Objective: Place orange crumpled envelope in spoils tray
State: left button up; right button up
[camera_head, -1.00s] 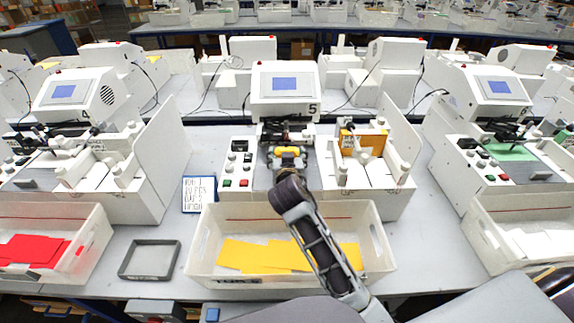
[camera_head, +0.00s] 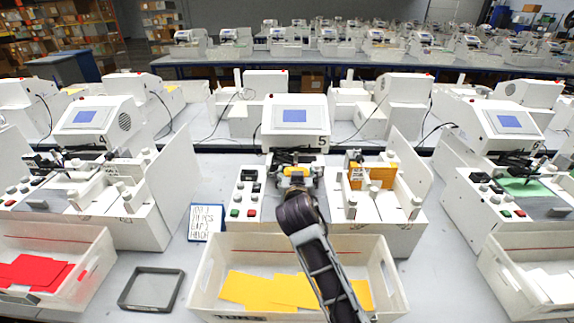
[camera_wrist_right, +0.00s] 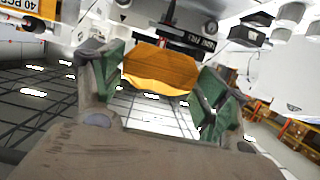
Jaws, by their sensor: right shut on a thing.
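My right arm reaches over the white bin to plotter 5. Its gripper (camera_head: 297,177) sits low in front of the plotter's pen area, mostly hidden behind my wrist. In the right wrist view, its green-padded fingers (camera_wrist_right: 160,95) are shut on an orange envelope (camera_wrist_right: 160,70) with uneven edges. A small orange-yellow part of the envelope (camera_head: 299,170) shows at the gripper in the head view. A shallow grey tray (camera_head: 151,308), empty, lies on the bench left of the white bin; it looks like the spoils tray. My left gripper is not in view.
The white bin (camera_head: 222,249) holds several yellow envelopes. Orange envelopes (camera_head: 376,177) stand in the feeder right of the pen area. A bin with red envelopes (camera_head: 93,278) is left of the tray.

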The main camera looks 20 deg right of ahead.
aim_at(145, 289)
jog(key=k+j, duration=0.2)
jog(key=k, duration=0.3)
jog(key=k+j, duration=0.2)
jog(key=k, duration=0.25)
jog(key=k+j, duration=0.2)
jog(key=k, duration=0.3)
